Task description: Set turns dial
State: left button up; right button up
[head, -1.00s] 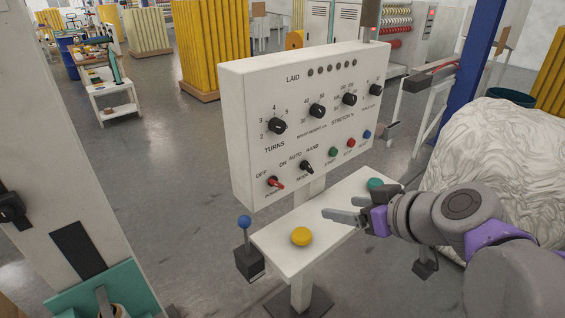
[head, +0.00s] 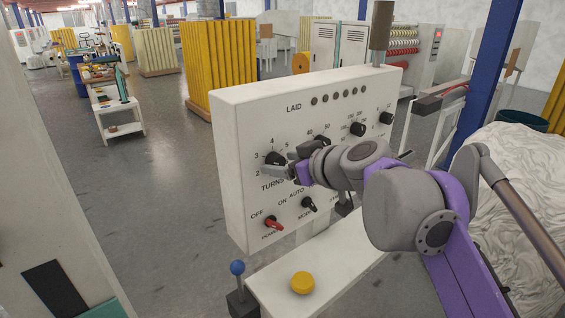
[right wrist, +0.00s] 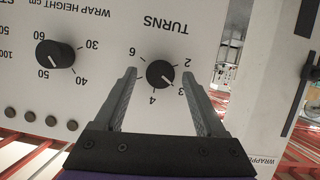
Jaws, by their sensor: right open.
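The control panel (head: 232,150) is a white box with black knobs. Its TURNS dial (head: 275,159) is a black knob at the left of the knob row. In the right wrist view, upside down, the TURNS dial (right wrist: 160,74) has its white mark towards the 3. My right gripper (head: 282,160) is at the panel face. Its two fingers stand open on either side of the dial, with gaps visible between knob and fingers in the right wrist view (right wrist: 160,95). The arm hides part of the lower panel. My left gripper is not in view.
The WRAP HEIGHT knob (right wrist: 55,54) sits beside the TURNS dial. The red power switch (head: 273,223) and black mode switch (head: 308,204) are below. A shelf with a yellow button (head: 302,283) and a blue-knobbed lever (head: 237,268) stands in front. A wrapped load (head: 525,180) is at the right.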

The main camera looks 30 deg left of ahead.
jog(key=shift+a+f, duration=0.1)
jog(key=shift+a, duration=0.1)
grip_shut()
jog(key=shift+w, duration=0.1)
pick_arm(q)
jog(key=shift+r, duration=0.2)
